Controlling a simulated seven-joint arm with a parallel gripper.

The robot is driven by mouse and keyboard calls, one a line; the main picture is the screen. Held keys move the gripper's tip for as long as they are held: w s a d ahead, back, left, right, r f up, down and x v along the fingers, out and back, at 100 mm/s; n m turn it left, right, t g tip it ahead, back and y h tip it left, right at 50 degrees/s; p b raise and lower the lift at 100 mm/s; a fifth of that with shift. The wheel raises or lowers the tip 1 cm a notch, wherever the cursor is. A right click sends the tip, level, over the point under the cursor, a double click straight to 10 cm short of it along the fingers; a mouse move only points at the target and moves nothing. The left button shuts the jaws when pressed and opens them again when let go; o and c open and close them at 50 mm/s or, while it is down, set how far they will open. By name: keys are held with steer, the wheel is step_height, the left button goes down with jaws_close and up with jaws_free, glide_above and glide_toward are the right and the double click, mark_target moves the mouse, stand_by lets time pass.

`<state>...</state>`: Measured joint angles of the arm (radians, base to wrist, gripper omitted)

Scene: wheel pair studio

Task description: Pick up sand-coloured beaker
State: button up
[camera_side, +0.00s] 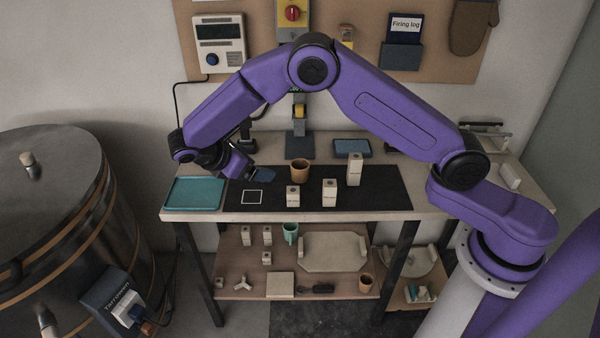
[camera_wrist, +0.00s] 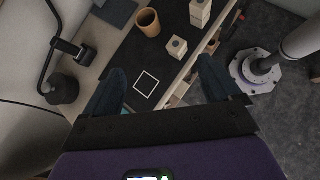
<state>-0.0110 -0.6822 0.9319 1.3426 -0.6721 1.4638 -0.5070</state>
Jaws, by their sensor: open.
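A tan-brown beaker (camera_side: 300,170), the closest match to sand-coloured, stands upright on the black mat (camera_side: 385,190) on the table. It also shows near the top of the wrist view (camera_wrist: 149,24), with its open mouth visible. My gripper (camera_side: 264,174) is low over the mat, left of the beaker in the side view and apart from it. In the wrist view my gripper's (camera_wrist: 162,66) two dark fingers are spread with nothing between them. The beaker lies beyond the fingertips.
A white square outline (camera_side: 252,189) is on the mat's left. A teal tray (camera_side: 194,178) lies at the left. A dark stand (camera_side: 299,146) is behind the beaker.

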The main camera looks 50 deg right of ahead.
steer(key=w+d+f+n+h, duration=0.1)
steer(key=w+d+f+h, duration=0.2)
steer(key=w+f, duration=0.3)
glide_toward(305, 164)
steer(key=shift+w+d+f+g+h, duration=0.3)
steer(key=shift+w+g, duration=0.1)
steer(key=shift+s+f+x, duration=0.1)
steer(key=shift+x, duration=1.2)
steer(key=shift+s+f+x, duration=0.1)
steer(key=shift+x, duration=1.2)
steer(key=shift+a, duration=0.1)
steer(key=c, duration=1.2)
steer(key=shift+r, duration=0.2)
